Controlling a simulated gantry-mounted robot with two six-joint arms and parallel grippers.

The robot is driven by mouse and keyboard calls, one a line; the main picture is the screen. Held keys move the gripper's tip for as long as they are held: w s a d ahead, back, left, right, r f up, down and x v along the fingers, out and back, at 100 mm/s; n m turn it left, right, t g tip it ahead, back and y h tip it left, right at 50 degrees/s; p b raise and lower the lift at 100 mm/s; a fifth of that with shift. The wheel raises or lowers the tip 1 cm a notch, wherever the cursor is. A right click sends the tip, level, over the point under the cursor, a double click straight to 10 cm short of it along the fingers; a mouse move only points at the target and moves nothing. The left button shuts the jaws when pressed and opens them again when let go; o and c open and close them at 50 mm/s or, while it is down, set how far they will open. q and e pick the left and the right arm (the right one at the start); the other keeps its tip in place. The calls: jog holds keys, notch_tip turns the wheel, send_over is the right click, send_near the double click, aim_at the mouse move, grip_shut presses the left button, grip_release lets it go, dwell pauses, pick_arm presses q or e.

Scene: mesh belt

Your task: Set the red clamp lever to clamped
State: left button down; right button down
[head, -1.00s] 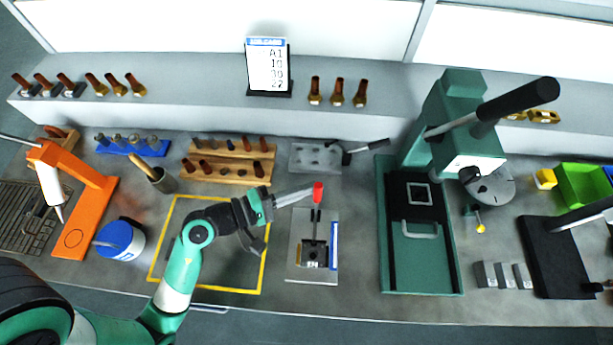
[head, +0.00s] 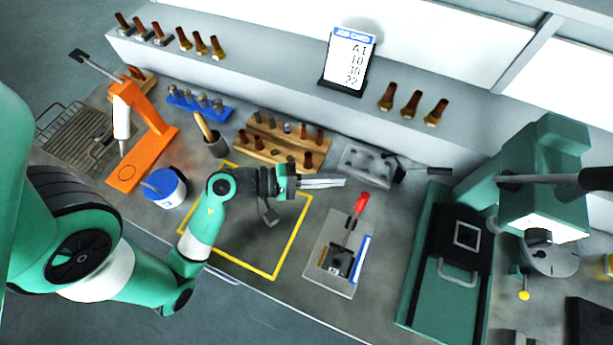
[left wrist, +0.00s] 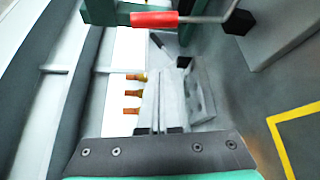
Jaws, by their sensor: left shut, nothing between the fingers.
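The red clamp lever (head: 361,203) belongs to a small toggle clamp (head: 338,260) on a grey plate (head: 316,254) right of the yellow-outlined square. Its red grip stands out toward the back of the bench, away from the clamp body. The grip also shows across the top of the left wrist view (left wrist: 155,19), ahead of the fingertips. My left gripper (head: 343,182) is shut and empty, its fingers pointing right, just up and left of the grip in the head view. They look apart from the grip. In the left wrist view the fingers (left wrist: 160,78) lie side by side. My right gripper is out of view.
A green press (head: 425,270) stands right of the clamp. A grey fixture block with a black-handled lever (head: 365,165) lies behind it. Wooden tool racks (head: 275,150), a blue-and-white tub (head: 165,187) and an orange stand (head: 140,172) are to the left.

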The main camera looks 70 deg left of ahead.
pick_arm(q)
jog(key=v, duration=0.5)
jog(key=shift+s+d, duration=0.15)
jog(key=shift+s, duration=0.3)
